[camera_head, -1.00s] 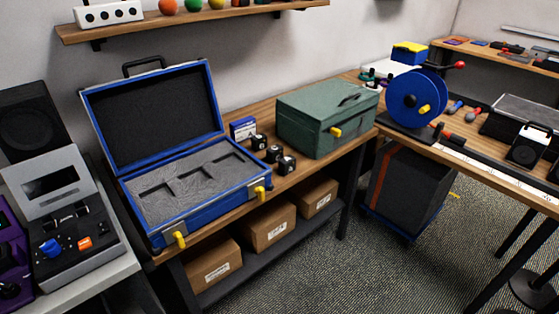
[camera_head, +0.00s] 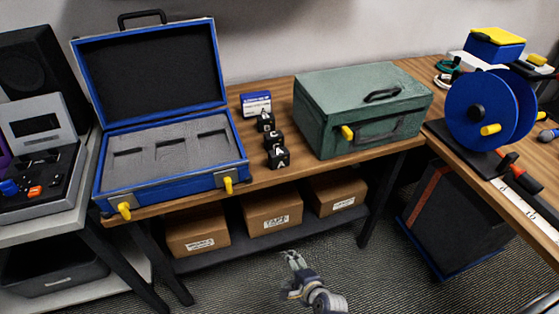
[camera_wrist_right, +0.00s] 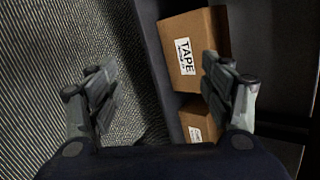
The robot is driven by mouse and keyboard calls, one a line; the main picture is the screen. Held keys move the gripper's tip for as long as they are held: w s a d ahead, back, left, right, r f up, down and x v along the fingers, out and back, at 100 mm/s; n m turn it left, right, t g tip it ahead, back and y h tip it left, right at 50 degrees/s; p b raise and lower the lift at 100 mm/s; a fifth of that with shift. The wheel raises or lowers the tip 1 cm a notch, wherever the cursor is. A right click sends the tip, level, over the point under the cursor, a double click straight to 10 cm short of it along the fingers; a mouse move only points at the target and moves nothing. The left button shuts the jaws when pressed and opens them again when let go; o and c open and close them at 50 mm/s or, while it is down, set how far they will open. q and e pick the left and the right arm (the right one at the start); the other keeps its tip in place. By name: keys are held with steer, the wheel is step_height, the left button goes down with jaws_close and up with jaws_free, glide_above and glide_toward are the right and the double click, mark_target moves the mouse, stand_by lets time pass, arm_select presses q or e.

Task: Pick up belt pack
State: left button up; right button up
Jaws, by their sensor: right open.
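Three small black blocks with white marks, which look like the belt packs, stand in a row on the wooden table: a rear one (camera_head: 265,122), a middle one (camera_head: 272,139) and a front one (camera_head: 278,157). They lie between the open blue case (camera_head: 172,185) and the green box (camera_head: 335,125). The case's grey foam has three empty cutouts. My right gripper (camera_head: 292,258) is low in front of the table, below and apart from the blocks. In the right wrist view the gripper (camera_wrist_right: 160,82) is open and empty. My left gripper is not in view.
A small blue-and-white box (camera_head: 256,104) stands behind the blocks. Cardboard boxes, one marked TAPE (camera_head: 270,212), sit on the shelf below. The table's front edge (camera_head: 300,172) lies between my gripper and the blocks. A blue cable reel (camera_head: 480,110) stands at right.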

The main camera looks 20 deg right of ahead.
steer(key=w+d+r+m+t, duration=0.1)
steer(key=w+r+m+t, duration=0.1)
steer(key=w+r+m, duration=0.35)
steer(key=w+r+m+t, duration=0.2)
steer(key=w+r, duration=0.1)
steer(key=r, duration=0.6)
steer(key=m+t+b, duration=0.1)
steer(key=m+t, duration=0.3)
steer(key=m, duration=0.4)
glide_toward(281, 156)
steer(key=shift+m+h, duration=0.25)
steer(key=shift+h, duration=0.05)
steer(key=w, duration=0.6)
steer(key=shift+a+r, duration=0.2)
steer(key=shift+a, duration=0.15)
steer(key=shift+w+a+f, duration=0.1)
steer(key=shift+w+a, duration=0.05)
steer(key=shift+w, duration=1.3)
steer(key=shift+w+a, duration=0.15)
steer(key=shift+w, duration=1.3)
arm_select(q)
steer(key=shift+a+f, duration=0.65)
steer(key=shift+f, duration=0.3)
arm_select(e)
steer(key=shift+s, duration=0.1)
steer(key=shift+c, duration=0.5)
steer(key=c, duration=1.2)
